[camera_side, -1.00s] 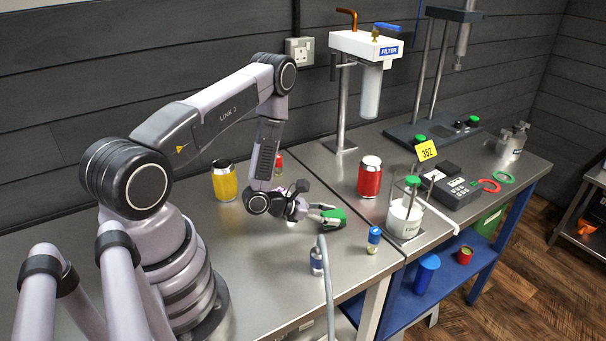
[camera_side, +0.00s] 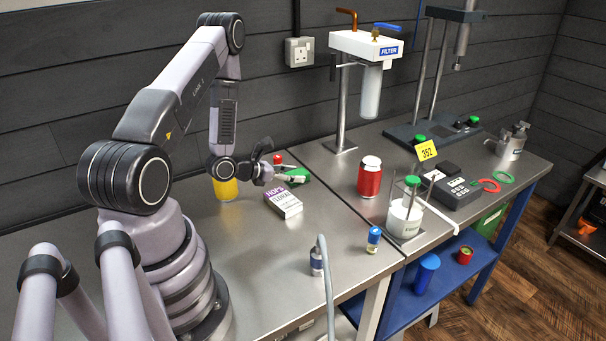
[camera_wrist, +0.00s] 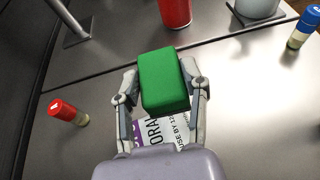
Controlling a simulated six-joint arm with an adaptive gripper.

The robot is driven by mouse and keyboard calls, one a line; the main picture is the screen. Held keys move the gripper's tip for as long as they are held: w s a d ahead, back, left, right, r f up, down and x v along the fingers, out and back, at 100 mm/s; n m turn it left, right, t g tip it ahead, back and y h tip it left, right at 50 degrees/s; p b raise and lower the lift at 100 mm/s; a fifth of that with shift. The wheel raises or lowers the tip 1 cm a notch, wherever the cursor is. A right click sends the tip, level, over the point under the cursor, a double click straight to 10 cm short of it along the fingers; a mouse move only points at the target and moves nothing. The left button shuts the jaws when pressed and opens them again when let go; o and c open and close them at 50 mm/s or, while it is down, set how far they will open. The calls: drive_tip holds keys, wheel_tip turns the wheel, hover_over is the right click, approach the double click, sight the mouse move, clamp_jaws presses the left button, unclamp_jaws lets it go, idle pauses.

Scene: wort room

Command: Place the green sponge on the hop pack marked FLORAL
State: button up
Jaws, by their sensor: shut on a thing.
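The green sponge (camera_wrist: 164,82) is a green block held between the two fingers of my gripper (camera_wrist: 160,98) in the wrist view. In the side view my gripper (camera_side: 288,173) is shut on the sponge (camera_side: 299,175), just behind and above the hop pack (camera_side: 283,203). The pack is a white and purple box lying on the steel bench, with HOPS and FLORAL lettering. In the wrist view the pack (camera_wrist: 176,134) shows below the sponge, partly hidden by it and by my gripper. The sponge appears raised above the bench.
A yellow can (camera_side: 226,189) stands behind my wrist. A red-capped vial (camera_wrist: 68,112) stands left of the sponge in the wrist view. A red can (camera_side: 370,178) and a white jug (camera_side: 404,218) stand right.

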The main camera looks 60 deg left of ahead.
sight(294, 201)
drive_tip(key=shift+f, duration=2.75)
drive_tip(key=shift+f, duration=0.1)
drive_tip(key=o, duration=0.9)
drive_tip(key=shift+o, duration=0.2)
